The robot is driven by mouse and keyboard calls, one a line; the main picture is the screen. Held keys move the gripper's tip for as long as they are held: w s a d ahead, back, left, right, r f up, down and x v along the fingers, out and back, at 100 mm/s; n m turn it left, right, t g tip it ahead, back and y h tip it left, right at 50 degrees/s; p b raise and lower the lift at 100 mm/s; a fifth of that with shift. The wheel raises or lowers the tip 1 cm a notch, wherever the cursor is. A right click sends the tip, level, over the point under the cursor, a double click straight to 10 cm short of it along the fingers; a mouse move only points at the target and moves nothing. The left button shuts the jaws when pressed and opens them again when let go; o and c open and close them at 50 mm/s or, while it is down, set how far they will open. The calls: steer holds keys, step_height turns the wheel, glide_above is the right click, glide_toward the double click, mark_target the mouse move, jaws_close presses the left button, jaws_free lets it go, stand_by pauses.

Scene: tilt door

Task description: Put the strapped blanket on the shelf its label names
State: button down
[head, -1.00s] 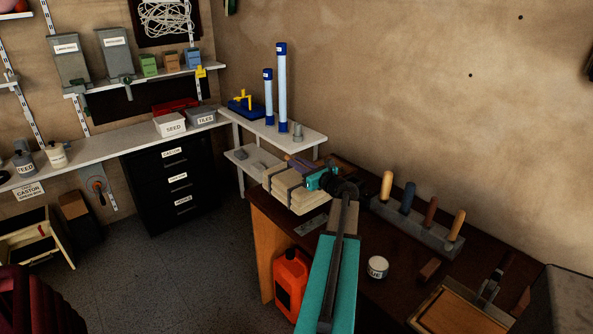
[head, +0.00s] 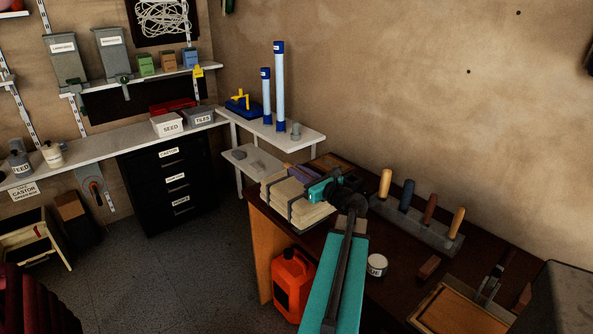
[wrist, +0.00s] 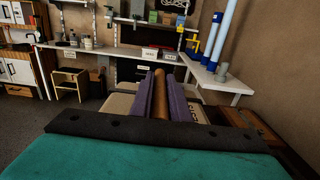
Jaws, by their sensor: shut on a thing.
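The strapped blanket (head: 296,198) is a cream folded bundle with dark straps, at the left end of the dark workbench in the head view. My gripper (head: 322,186) is at its upper right side. In the wrist view the purple fingers (wrist: 160,98) are shut on a brown bar, which looks like the blanket's handle. Cream cloth (wrist: 118,104) shows beside the fingers. A pale label (wrist: 188,112) there is partly hidden and I cannot read it in full. I cannot tell whether the bundle touches the bench.
A small white shelf (head: 250,160) stands behind the bench, under a white counter (head: 310,137) with blue tubes (head: 279,90). A tool rack (head: 415,225) and white jar (head: 377,265) are on the bench. An orange can (head: 292,283) stands below. The floor at left centre is open.

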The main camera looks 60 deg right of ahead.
mark_target(302, 194)
steer(key=a, duration=0.1)
steer(key=s+a, duration=0.2)
steer(key=shift+s+r, duration=0.1)
steer(key=shift+r, duration=0.35)
steer(key=shift+p, duration=0.95)
steer(key=shift+s+a+p, duration=0.1)
steer(key=shift+s+p, duration=0.1)
steer(key=shift+p, duration=0.9)
steer(key=s+a+p, duration=0.1)
steer(key=p, duration=0.5)
steer(key=shift+a, duration=0.2)
steer(key=shift+s+a+p, duration=0.1)
steer(key=shift+p, duration=0.45)
